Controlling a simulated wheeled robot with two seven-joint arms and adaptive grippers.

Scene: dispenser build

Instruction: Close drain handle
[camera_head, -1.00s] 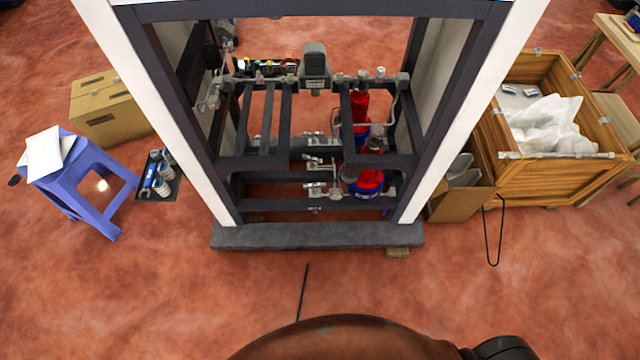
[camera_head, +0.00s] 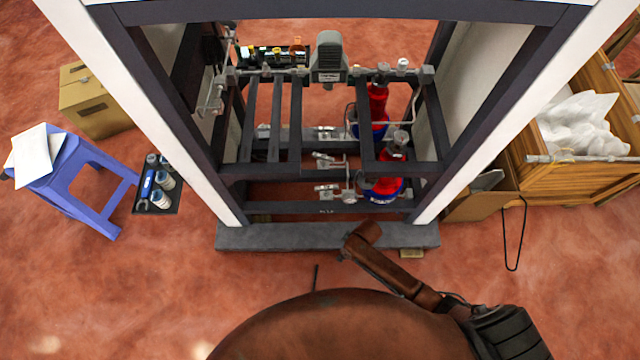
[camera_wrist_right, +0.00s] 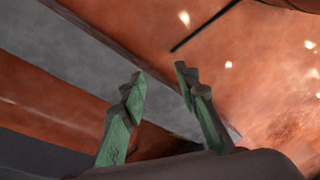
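The dispenser frame (camera_head: 330,207) stands ahead, dark with white side panels. Inside it, small metal valves with levers show at an upper valve (camera_head: 325,157) and a lower valve (camera_head: 328,189). I cannot tell which carries the drain handle, or whether it is open or closed. My right arm reaches in from the lower right to the front of the frame's grey base. In the right wrist view my right gripper (camera_wrist_right: 160,80) has its two green fingers apart with nothing between them. It is apart from the valves. My left gripper is not in view.
Red and blue bottles (camera_head: 379,190) stand inside the frame, right of the valves. A grey base slab (camera_head: 290,237) crosses the front. A cardboard box (camera_head: 480,205) and a wooden crate (camera_head: 560,180) stand right; a blue stool (camera_head: 75,185) and tool tray (camera_head: 160,200) stand left.

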